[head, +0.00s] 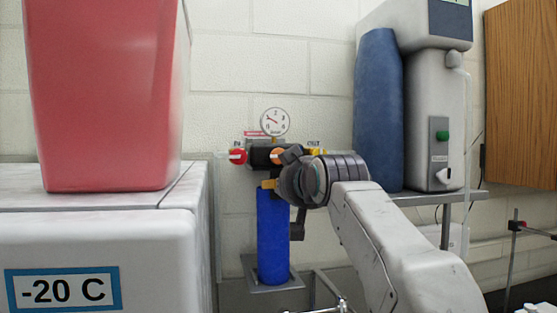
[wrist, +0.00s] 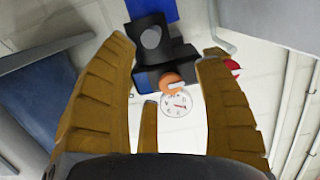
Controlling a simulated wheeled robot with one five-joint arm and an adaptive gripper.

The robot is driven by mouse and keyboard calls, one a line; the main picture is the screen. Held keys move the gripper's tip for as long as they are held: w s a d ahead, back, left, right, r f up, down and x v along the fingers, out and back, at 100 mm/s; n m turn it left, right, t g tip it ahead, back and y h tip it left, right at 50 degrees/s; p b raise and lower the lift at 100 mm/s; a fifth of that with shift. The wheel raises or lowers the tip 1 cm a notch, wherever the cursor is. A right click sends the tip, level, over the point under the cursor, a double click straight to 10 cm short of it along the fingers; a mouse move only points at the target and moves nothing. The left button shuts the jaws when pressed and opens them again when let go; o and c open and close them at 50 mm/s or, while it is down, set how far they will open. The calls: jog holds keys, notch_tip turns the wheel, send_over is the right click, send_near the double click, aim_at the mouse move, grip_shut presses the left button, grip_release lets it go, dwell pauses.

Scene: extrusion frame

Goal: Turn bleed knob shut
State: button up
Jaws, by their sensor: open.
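A round dial gauge (head: 274,122) sits above and a blue cylinder (head: 272,235) hangs below. My gripper (head: 273,181) is in front of the block, just below the orange knob in the picture. In the wrist view my gripper (wrist: 168,50) is open and empty, with the orange knob (wrist: 167,79) showing between its fingers, apparently untouched.
A white freezer (head: 110,235) with a red bin (head: 105,90) on top stands at the left. A blue cylindrical vessel (head: 378,110) and a white instrument (head: 435,120) stand on a shelf at the right. Bare wall lies between them around the valve block.

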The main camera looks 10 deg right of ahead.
jog(key=shift+t, duration=0.9)
jog(key=w+r+p, duration=0.1)
jog(key=w, duration=0.1)
jog(key=w+r+p, duration=0.1)
jog(key=w+r, duration=0.1)
jog(key=w, duration=0.1)
jog(key=w+r+p, duration=0.1)
jog(key=w+r, duration=0.1)
jog(key=shift+w+r, duration=0.2)
jog(key=shift+w, duration=0.15)
jog(key=shift+w+f+p, duration=0.15)
jog(key=shift+w+p, duration=0.65)
jog(key=shift+w, duration=0.35)
jog(key=shift+c, duration=0.3)
jog(key=shift+f, duration=0.1)
jog(key=c, duration=1.1)
jog(key=shift+c, duration=0.2)
